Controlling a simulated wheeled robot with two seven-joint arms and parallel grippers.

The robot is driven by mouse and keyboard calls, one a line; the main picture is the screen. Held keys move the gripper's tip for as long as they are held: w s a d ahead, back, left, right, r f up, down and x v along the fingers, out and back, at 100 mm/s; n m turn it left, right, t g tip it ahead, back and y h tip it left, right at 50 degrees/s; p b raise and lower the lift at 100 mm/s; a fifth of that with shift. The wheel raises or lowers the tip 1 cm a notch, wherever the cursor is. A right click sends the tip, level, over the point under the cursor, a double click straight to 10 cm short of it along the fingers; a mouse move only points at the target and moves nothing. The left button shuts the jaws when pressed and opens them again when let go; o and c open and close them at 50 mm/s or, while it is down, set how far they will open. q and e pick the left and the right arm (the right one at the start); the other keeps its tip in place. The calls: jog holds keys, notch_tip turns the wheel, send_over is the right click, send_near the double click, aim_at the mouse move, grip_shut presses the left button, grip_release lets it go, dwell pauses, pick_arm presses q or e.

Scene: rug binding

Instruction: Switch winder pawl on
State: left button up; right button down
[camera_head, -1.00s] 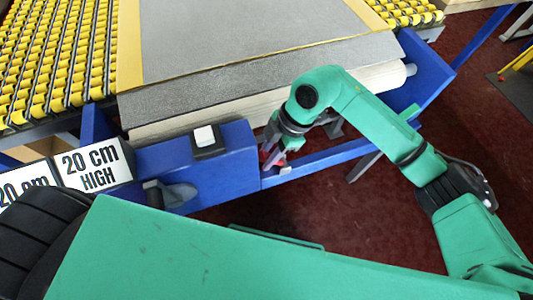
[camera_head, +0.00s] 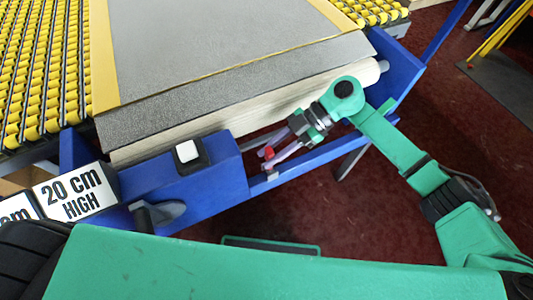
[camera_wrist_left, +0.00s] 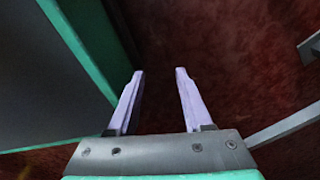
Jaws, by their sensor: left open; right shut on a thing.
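The winder pawl shows as a small red-tipped lever (camera_head: 267,153) at the front blue rail, just right of the blue box. My right gripper (camera_head: 276,152) reaches it from the right, its pale fingers shut on the lever at the red part. The fingers and wrist hide most of the lever, so its exact angle cannot be told. My left gripper (camera_wrist_left: 158,72) shows in the left wrist view, open and empty, with dark red floor beyond its fingers. It does not show in the head view.
A cream roll (camera_head: 320,92) lies behind the blue rail (camera_head: 315,157), under the grey rug (camera_head: 210,45). A white rocker switch (camera_head: 187,151) sits on the blue box (camera_head: 215,180). A "20 cm HIGH" sign (camera_head: 75,195) stands at left. Red floor (camera_head: 360,215) is open at right.

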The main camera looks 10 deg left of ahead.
jog(key=shift+w+d+r, duration=0.1)
jog(key=shift+w, duration=0.05)
jog(key=c, duration=0.6)
grip_release()
jog(key=shift+c, duration=0.2)
jog(key=v, duration=1.4)
jog(key=shift+d, duration=0.4)
